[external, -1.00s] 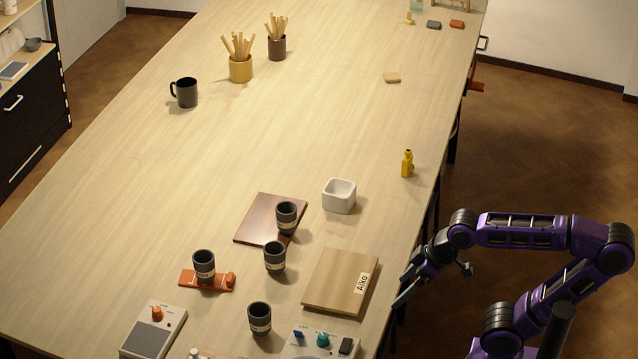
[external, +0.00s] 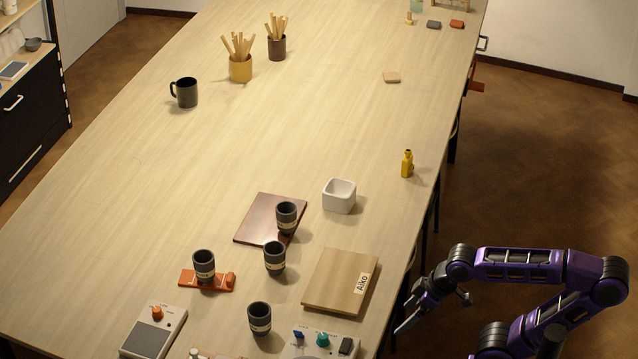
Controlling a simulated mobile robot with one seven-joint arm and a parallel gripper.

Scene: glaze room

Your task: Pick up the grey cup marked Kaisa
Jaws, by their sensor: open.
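Several alike dark grey cups with pale label bands stand upright at the near end of the table. One cup (external: 286,217) is on a dark red-brown board (external: 258,224). A second cup (external: 274,258) stands on bare table just below it. A third cup (external: 204,266) stands on an orange stand (external: 190,279). Another cup (external: 259,318) stands nearest the front. The writing on the bands is too small to read, so I cannot tell which says Kaisa. My gripper (external: 437,312) is open and empty, off the table's right edge, apart from all cups.
A pale wooden board (external: 325,284) labelled Aiko lies between my gripper and the cups. A white square bowl (external: 339,196) and yellow bottle (external: 407,165) stand behind. Boxes with knobs (external: 154,331) lie in front. A dark mug (external: 186,92) and tool pots (external: 240,68) stand far back.

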